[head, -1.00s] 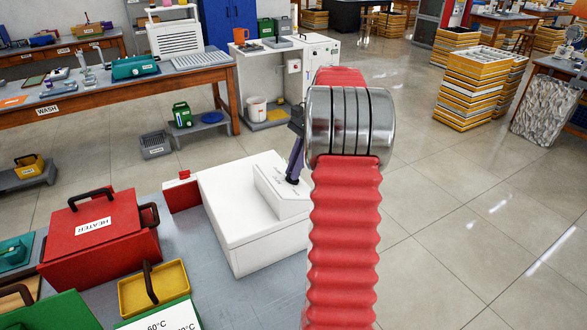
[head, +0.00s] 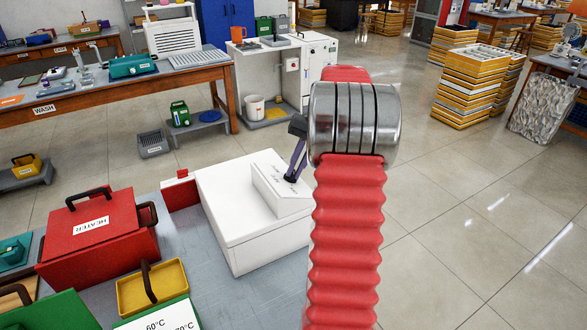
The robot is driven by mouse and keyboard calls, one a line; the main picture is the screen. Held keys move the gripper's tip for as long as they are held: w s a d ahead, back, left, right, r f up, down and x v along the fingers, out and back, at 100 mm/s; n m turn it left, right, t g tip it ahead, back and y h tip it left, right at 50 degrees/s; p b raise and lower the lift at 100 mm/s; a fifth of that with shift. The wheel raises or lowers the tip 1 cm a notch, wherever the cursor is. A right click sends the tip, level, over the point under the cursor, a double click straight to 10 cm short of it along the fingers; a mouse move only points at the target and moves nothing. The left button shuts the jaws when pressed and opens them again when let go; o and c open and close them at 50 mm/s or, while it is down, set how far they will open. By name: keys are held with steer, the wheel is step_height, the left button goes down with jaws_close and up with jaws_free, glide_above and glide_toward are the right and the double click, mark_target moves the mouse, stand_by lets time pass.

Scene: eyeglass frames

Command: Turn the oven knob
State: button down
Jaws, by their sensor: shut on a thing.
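A white box-shaped unit (head: 252,233) sits on the grey surface in the middle, with a raised sloped panel (head: 283,203) bearing small dark print. My gripper (head: 291,176), slim, dark and purple, reaches down at a slant to the panel's upper face. Its tips are shut on a small dark piece there, seemingly the oven knob (head: 290,180), which is mostly covered. Which way the knob points cannot be told. My red ribbed arm with its metal joint hides the panel's right end.
A red heater box (head: 95,257) and a yellow tray (head: 150,291) stand left of the white unit on the grey surface (head: 205,284). A small red block (head: 182,176) is near its back left corner. Open tiled floor lies to the right.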

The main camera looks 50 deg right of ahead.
steer(key=shift+w+d+r+n, duration=0.1)
steer(key=shift+d+n, duration=0.05)
steer(key=shift+n, duration=1.05)
steer(key=c, duration=1.8)
jaws_free()
steer(key=v, duration=1.3)
steer(key=shift+s+d+r, duration=0.15)
steer(key=shift+s, duration=0.1)
